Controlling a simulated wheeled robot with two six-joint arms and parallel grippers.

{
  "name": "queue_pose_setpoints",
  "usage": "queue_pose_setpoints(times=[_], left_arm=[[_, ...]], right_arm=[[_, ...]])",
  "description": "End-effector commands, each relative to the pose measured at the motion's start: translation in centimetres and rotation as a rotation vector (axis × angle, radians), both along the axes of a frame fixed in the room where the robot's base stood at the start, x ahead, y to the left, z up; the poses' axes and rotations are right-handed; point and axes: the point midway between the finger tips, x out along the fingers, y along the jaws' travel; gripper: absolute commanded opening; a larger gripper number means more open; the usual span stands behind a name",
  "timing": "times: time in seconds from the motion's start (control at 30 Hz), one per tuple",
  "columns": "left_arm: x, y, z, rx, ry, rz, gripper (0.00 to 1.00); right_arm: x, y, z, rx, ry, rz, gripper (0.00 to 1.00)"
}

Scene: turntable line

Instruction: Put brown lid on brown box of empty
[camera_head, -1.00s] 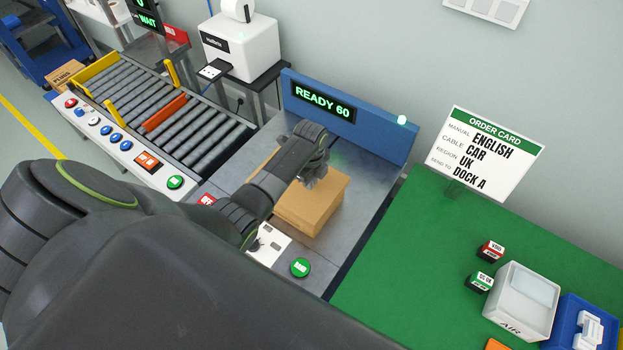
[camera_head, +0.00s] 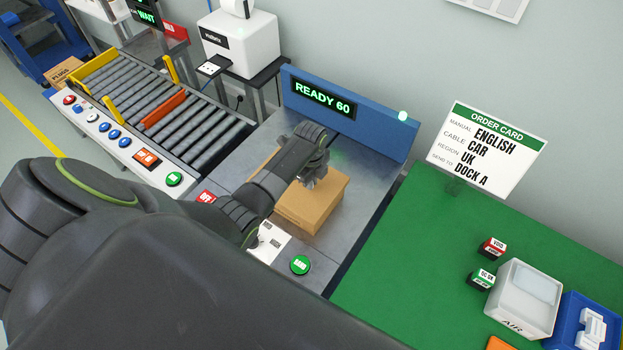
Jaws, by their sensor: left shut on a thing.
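A brown box (camera_head: 312,205) sits on the grey metal station under the blue panel that reads READY 60. Its top looks covered by a flat brown surface, which may be the brown lid (camera_head: 328,190); I cannot make out a seam between the two. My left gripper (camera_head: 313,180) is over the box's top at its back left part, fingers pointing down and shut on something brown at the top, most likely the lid. My left forearm hides the left side of the box. My right gripper does not show.
A green button (camera_head: 300,265) and a white label plate (camera_head: 268,243) are in front of the box. The blue panel (camera_head: 350,118) stands behind. A roller conveyor (camera_head: 165,110) is at left. The green table (camera_head: 420,270) at right holds a grey bin (camera_head: 522,300) and a blue tray (camera_head: 612,325).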

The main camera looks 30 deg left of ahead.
Motion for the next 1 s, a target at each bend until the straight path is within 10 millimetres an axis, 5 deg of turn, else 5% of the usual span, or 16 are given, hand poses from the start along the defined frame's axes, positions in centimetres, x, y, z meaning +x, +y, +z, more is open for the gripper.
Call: queue_pose_setpoints(times=[0.87, 0.9, 1.0], left_arm=[[0.02, -0.01, -0.81, 0.0, -0.001, 0.0, 0.0], [0.02, -0.01, -0.81, 0.0, -0.001, 0.0, 0.14], [0.02, -0.01, -0.81, 0.0, -0.001, 0.0, 0.28]], right_arm=[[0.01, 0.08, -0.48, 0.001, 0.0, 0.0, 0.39], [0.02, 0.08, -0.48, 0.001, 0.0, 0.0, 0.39], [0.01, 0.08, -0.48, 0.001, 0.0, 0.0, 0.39]])
